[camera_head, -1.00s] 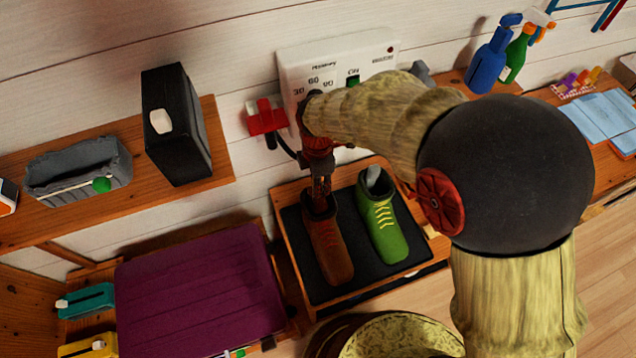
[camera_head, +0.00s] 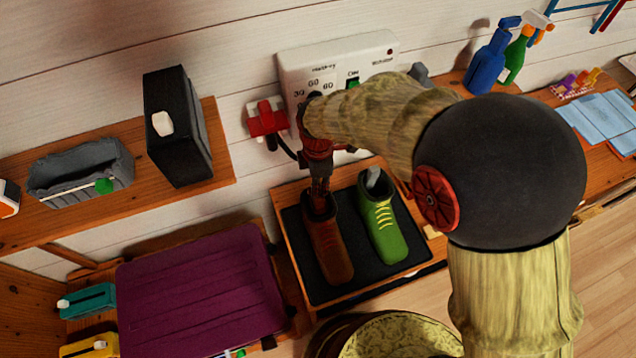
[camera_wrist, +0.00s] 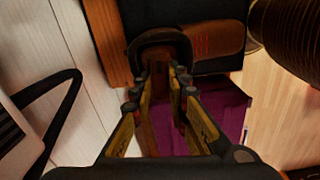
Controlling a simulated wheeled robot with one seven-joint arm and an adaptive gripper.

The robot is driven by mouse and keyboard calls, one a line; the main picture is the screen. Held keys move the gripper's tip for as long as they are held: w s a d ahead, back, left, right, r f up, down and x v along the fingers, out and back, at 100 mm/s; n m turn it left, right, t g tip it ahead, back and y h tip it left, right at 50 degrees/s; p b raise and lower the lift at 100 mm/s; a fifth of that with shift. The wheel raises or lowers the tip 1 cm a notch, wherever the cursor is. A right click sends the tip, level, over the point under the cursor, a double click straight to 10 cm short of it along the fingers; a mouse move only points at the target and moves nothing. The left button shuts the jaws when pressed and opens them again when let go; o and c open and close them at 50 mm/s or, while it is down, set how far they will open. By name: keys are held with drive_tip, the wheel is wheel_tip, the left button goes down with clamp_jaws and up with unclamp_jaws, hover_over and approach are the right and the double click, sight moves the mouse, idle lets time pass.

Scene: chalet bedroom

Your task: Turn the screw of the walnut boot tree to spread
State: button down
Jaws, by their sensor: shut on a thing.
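The brown boot (camera_head: 333,258) with orange laces stands upright on a dark mat in a wooden tray, left of the green boot (camera_head: 385,225). My gripper (camera_head: 320,196) points down into the brown boot's opening. In the wrist view, the gripper (camera_wrist: 166,76) has its fingertips close together inside the dark cuff of the brown boot (camera_wrist: 215,38). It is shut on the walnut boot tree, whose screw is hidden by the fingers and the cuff. A pale grey piece (camera_head: 374,176) sticks out of the green boot.
The wooden tray (camera_head: 294,262) sits against the wall under a white switch box (camera_head: 335,62). A red plug (camera_head: 267,120) with a black cable is close left of my wrist. A purple lid (camera_head: 200,290) lies left of the tray. A black case (camera_head: 178,125) stands on the left shelf.

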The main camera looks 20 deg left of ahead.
drive_tip(key=m+p, duration=0.2)
drive_tip(key=m, duration=0.2)
drive_tip(key=shift+r, duration=0.1)
drive_tip(key=m+p, duration=0.2)
drive_tip(key=m, duration=0.2)
drive_tip(key=shift+m, duration=0.4)
drive_tip(key=m+p, duration=0.1)
drive_tip(key=m, duration=0.2)
drive_tip(key=shift+m, duration=0.3)
drive_tip(key=shift+m+p, duration=0.55)
drive_tip(key=shift+m, duration=1.45)
drive_tip(key=c, duration=1.7)
unclamp_jaws()
drive_tip(key=shift+c, duration=0.2)
